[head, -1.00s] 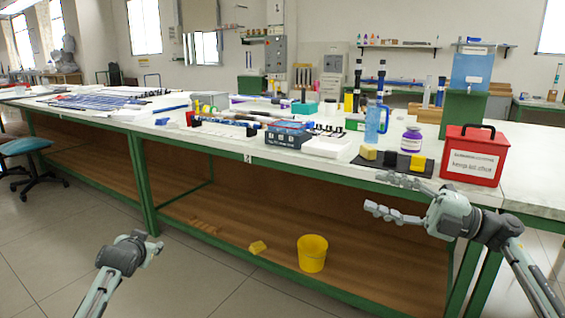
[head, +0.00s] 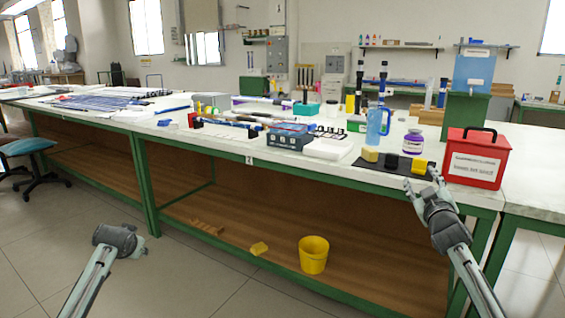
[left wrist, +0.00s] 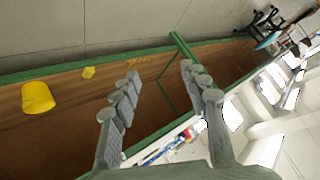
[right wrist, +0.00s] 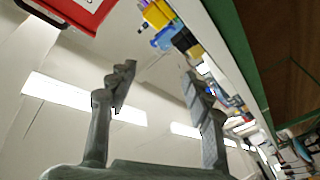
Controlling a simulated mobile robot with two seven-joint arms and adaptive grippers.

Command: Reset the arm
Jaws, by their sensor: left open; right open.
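My right gripper (head: 423,186) is in front of the bench edge at the right of the head view, near a black mat and a red box, with its fingers apart and nothing between them. Its two fingers also show apart in the right wrist view (right wrist: 160,88). My left gripper (head: 143,243) is low at the left, in front of the bench, its fingers mostly hidden behind the wrist in the head view. In the left wrist view its fingers (left wrist: 160,82) are spread and empty.
The bench top (head: 340,172) carries a black mat (head: 400,164) with yellow and dark blocks, a red box (head: 475,158), a blue mug (head: 376,127) and a purple-labelled jar (head: 413,140). A yellow bucket (head: 313,256) stands on the lower shelf. The floor in front is clear.

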